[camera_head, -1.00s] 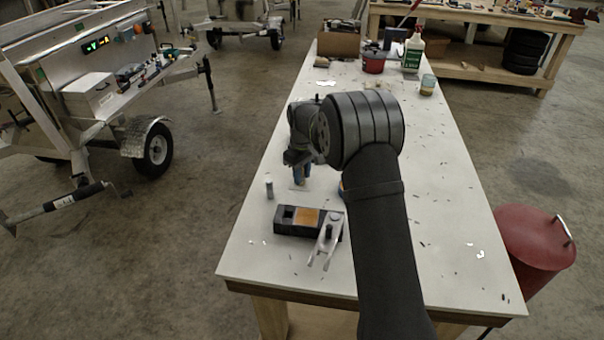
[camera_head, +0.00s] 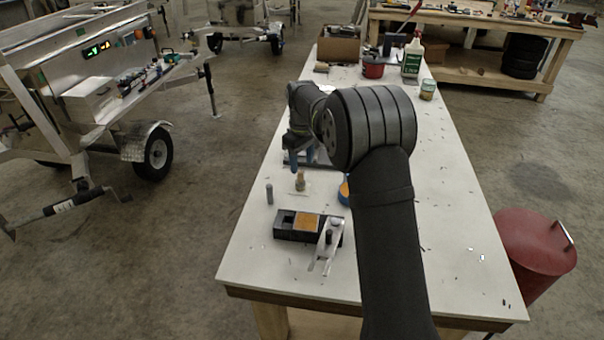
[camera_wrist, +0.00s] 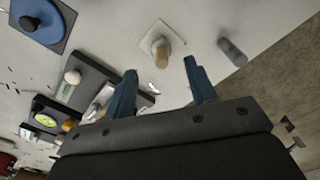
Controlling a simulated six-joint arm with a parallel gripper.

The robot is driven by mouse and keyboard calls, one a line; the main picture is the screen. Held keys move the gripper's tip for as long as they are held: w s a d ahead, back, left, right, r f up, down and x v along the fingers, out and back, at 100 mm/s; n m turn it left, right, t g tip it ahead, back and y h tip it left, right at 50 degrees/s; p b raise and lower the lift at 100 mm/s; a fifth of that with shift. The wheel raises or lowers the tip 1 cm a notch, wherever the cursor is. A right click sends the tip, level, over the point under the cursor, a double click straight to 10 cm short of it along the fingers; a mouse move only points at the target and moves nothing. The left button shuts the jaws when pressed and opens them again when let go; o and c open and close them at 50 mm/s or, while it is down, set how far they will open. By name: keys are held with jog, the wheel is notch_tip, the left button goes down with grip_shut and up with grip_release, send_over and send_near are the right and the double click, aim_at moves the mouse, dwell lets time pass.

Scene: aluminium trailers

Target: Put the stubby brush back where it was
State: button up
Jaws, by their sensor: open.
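A short tan-topped peg-like piece, which looks like the stubby brush (camera_head: 300,183), stands upright on a small pale square (camera_head: 306,191) on the white table. In the wrist view the brush (camera_wrist: 161,56) rises from the pale square (camera_wrist: 154,38), beyond the gap between my fingers. My gripper (camera_head: 298,163) is open and empty, with its blue fingers a little above and behind the brush, apart from it. The two spread fingers also show in the wrist view (camera_wrist: 160,68). The brush's bristles cannot be made out.
A grey cylinder (camera_head: 269,194) stands left of the brush. A black tray (camera_head: 283,233) with an orange-tan section and a pale forked tool (camera_head: 325,247) lie in front. A blue disc (camera_wrist: 42,20) sits nearby, partly behind my arm in the head view. The table's front is clear.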

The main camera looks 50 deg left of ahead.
aim_at(302, 172)
notch_tip(302, 172, up, 5)
jog(key=shift+f, duration=0.1)
dwell(0.4)
jog(key=shift+f, duration=4.15)
jog(key=shift+f, duration=0.1)
